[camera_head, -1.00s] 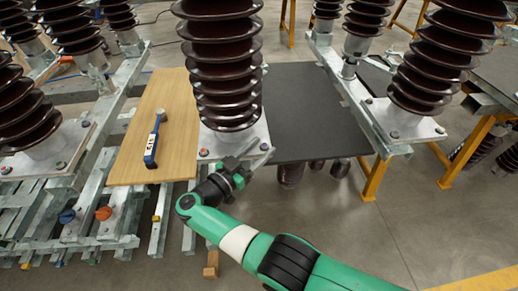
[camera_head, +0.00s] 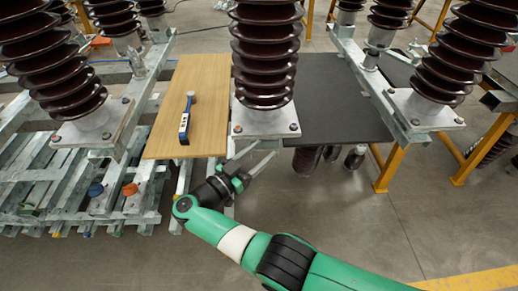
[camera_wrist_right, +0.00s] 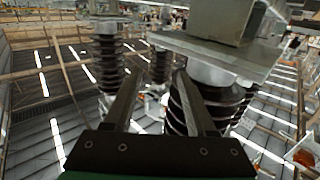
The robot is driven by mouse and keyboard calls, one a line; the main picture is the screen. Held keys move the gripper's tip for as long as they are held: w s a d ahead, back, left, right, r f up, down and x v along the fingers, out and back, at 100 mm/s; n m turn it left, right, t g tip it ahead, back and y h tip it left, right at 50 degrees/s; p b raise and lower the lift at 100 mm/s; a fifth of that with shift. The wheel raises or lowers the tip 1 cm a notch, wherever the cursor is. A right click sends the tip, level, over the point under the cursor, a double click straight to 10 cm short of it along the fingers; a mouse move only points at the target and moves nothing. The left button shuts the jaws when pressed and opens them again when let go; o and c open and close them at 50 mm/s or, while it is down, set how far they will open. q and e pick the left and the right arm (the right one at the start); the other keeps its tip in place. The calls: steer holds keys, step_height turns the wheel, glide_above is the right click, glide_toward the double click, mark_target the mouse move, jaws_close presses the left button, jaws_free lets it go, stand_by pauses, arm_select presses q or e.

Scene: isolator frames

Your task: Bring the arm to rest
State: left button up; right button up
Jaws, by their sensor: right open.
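My right arm is green with a white band and a black joint. It reaches in from the bottom right of the head view to my right gripper (camera_head: 262,156). The gripper is open and empty, just in front of the base plate (camera_head: 263,130) of the central brown insulator (camera_head: 265,55). I cannot tell the exact gap. In the right wrist view the two fingers of the right gripper (camera_wrist_right: 158,75) stand apart with nothing between them. My left gripper is in neither view.
A wooden board (camera_head: 205,75) with a blue-and-white tool (camera_head: 184,125) lies left of the central insulator. A dark panel (camera_head: 335,95) lies right of it. More insulators stand on steel frames both sides. Grey floor (camera_head: 400,240) is open at lower right.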

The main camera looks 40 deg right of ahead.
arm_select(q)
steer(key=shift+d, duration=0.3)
arm_select(e)
steer(key=shift+d, duration=0.4)
steer(key=shift+a, duration=0.1)
steer(key=shift+r, duration=0.1)
